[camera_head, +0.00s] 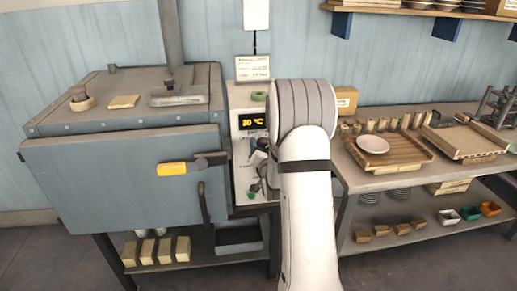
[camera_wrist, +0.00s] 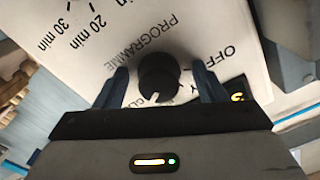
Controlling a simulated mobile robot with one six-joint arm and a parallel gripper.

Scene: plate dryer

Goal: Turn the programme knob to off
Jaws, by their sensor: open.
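The programme knob (camera_wrist: 158,75) is black and round, on a white panel (camera_wrist: 165,30) that appears upside down in the wrist view. A white mark on the knob points toward the bottom of that picture, away from the OFF lettering at its upper right. My gripper (camera_wrist: 160,82) is open, with one blue finger on each side of the knob. Small gaps seem to show between fingers and knob; contact is unclear. In the head view my gripper (camera_head: 257,152) is at the control panel (camera_head: 238,105), and my arm and gripper hide the knob.
The panel's display (camera_head: 252,121) reads 30 °C. Left of it is the grey dryer cabinet (camera_head: 110,185) with a yellow-gripped handle (camera_head: 174,168). Timer lettering shows beside the knob.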

